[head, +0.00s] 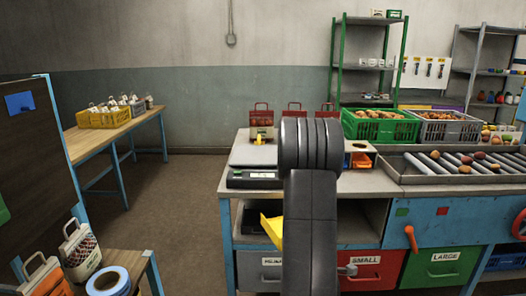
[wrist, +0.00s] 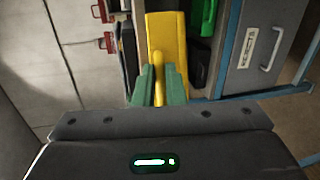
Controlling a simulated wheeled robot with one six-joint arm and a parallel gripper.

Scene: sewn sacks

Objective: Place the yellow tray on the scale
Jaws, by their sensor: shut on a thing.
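The yellow tray (wrist: 167,35) is in the wrist view, just beyond the green fingertips of my gripper (wrist: 159,88). My gripper is shut on the tray's narrow yellow handle. In the head view the yellow tray (head: 271,228) shows beside my arm, in front of the open shelf under the bench top; my arm hides the rest of it and my gripper. The scale (head: 254,152), with a pale plate and a dark front with a display, stands on the bench's left end, above the tray. No tray is on the visible part of its plate.
Paper bags with red tops (head: 261,117) stand behind the scale. A green crate (head: 380,126) and a roller tray (head: 440,188) fill the bench to the right. Below the shelf are a grey drawer (head: 262,272) and a red drawer (head: 375,272). Open floor (head: 180,200) lies left.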

